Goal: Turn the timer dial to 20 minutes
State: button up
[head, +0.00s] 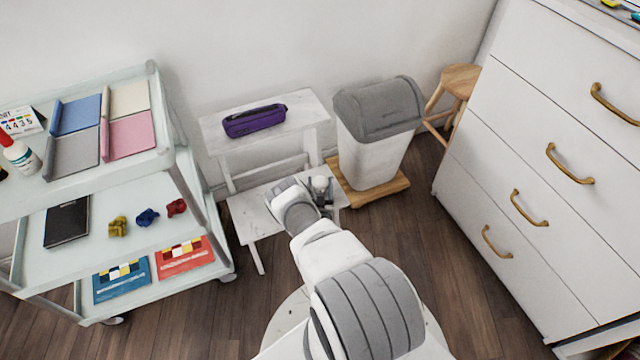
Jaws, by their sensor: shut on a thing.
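My gripper (322,198) is at the lower step of a small white step stool (258,218), reaching in from the front. A small pale round thing (319,183) shows at the fingers and appears to be the timer. My gripper is shut on it. The fingers and hand cover much of it, so the dial's markings and its setting cannot be read from the head view.
A purple case (254,120) lies on the stool's upper step. A grey-lidded white bin (374,150) stands close right of my gripper. A shelved cart (178,160) is at left, a white drawer cabinet (535,150) at right. Wooden floor lies between.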

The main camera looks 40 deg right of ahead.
jog(key=m+g+h, duration=0.3)
jog(key=g+h, duration=0.1)
jog(key=shift+m, duration=0.3)
jog(key=o, duration=1.3)
jog(key=shift+c, duration=0.2)
jog(key=shift+a, duration=0.15)
